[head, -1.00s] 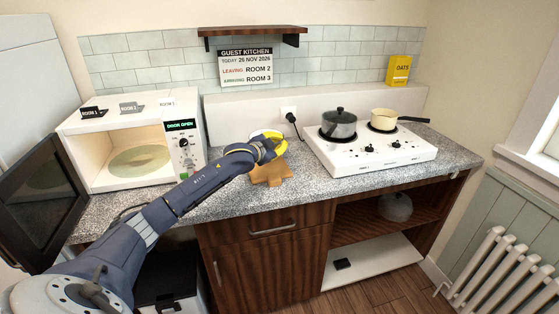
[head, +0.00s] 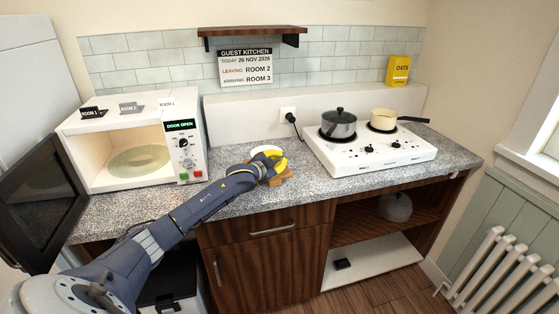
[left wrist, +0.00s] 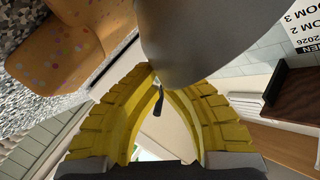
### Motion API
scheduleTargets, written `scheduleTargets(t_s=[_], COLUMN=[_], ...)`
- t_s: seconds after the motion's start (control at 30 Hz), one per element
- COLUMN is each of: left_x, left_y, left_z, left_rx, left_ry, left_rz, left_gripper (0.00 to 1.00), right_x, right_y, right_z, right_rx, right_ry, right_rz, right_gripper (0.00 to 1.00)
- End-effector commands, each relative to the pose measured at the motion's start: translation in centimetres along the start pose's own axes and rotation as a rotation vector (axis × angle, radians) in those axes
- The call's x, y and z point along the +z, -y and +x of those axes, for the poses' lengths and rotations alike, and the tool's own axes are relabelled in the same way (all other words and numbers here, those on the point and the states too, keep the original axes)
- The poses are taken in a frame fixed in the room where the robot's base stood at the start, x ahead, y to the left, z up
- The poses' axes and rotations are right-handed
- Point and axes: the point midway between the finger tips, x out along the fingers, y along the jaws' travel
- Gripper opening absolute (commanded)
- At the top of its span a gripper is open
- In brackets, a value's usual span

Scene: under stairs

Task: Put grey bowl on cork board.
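The grey bowl (head: 266,149) shows as a pale rim behind my left gripper (head: 279,163) in the head view. In the left wrist view it is a large smooth grey shape (left wrist: 210,35) at the fingertips. My left gripper's yellow fingers (left wrist: 154,75) come together at its wall and appear shut on it. The orange-brown cork board (head: 287,177) lies on the counter beneath and beside the gripper, mostly hidden by it. Its speckled surface (left wrist: 60,45) is at upper left in the wrist view. I cannot tell whether the bowl touches it. My right gripper is out of view.
A microwave (head: 188,145) with its door (head: 42,205) open stands at left. A white hob (head: 370,157) with a lidded pot (head: 338,124) and cream pan (head: 384,119) is at right. Speckled counter (head: 230,203) is free in front. A shelf (head: 252,31) hangs above.

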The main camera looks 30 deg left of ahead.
Motion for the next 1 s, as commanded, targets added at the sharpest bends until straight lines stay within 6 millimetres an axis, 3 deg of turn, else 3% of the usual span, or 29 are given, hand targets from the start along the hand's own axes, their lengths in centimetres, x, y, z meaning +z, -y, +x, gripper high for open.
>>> scheduleTargets(t_s=[0.2, 0.43, 0.77, 1.0], left_x=[-0.1, 0.0, 0.0, 0.1], left_y=[0.1, 0.0, 0.0, -0.1], left_z=[0.0, 0.0, -0.3, -2.9], left_rx=[-0.002, 0.000, 0.001, 0.002], left_ry=[-0.002, 0.000, 0.001, 0.001], left_rz=[0.001, 0.000, 0.001, 0.003], left_gripper=[0.00, 0.27, 0.27, 0.27], right_x=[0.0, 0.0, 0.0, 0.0], right_y=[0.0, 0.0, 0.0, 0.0], right_z=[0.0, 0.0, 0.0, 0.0], right_rx=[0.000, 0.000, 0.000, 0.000], right_ry=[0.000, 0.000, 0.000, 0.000], right_rz=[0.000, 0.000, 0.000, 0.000], right_gripper=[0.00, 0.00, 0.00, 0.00])
